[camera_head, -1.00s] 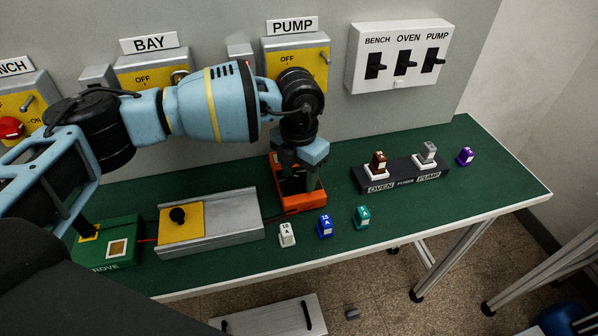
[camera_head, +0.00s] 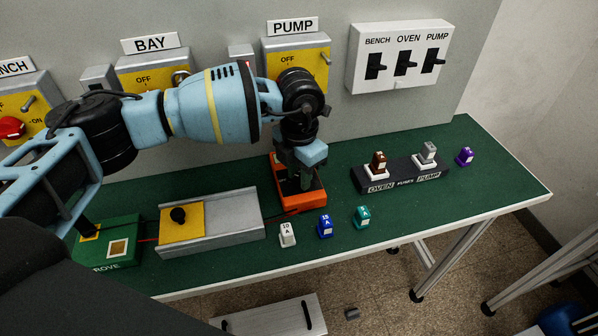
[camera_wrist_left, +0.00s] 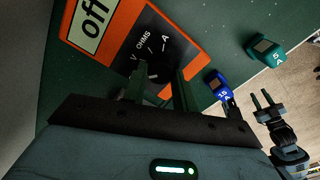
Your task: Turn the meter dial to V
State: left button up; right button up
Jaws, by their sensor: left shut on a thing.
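The orange meter (camera_head: 314,198) lies on the green bench and is partly hidden by my left gripper (camera_head: 297,186) in the head view. In the left wrist view the meter (camera_wrist_left: 185,42) shows a display (camera_wrist_left: 92,22) reading "off" and a black face marked V, OHMS and A. My left gripper's fingers (camera_wrist_left: 158,74) come down on both sides of the small dial (camera_wrist_left: 154,76) and are shut on it. The dial's pointer is too small to read. My right gripper (camera_wrist_left: 262,98) shows at the right of the left wrist view, its two fingers apart and empty.
A grey box with a yellow plate (camera_head: 182,222) is to the left. A black fuse holder (camera_head: 402,178) is to the right. Switch boxes line the wall behind.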

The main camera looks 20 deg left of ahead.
pick_arm(q)
jog(key=m, duration=0.3)
jog(key=shift+m, duration=0.4)
jog(key=shift+w+m, duration=0.1)
jog(key=shift+m, duration=0.6)
pick_arm(e)
jog(key=shift+w, duration=0.2)
pick_arm(q)
jog(key=shift+m, duration=0.4)
pick_arm(e)
jog(key=shift+s+f, duration=0.1)
jog(key=shift+s, duration=0.2)
pick_arm(q)
jog(key=o, duration=1)
jog(key=shift+c, duration=0.2)
pick_arm(e)
jog(key=shift+w, duration=0.3)
jog(key=shift+w, duration=0.1)
pick_arm(q)
jog(key=shift+r, duration=0.15)
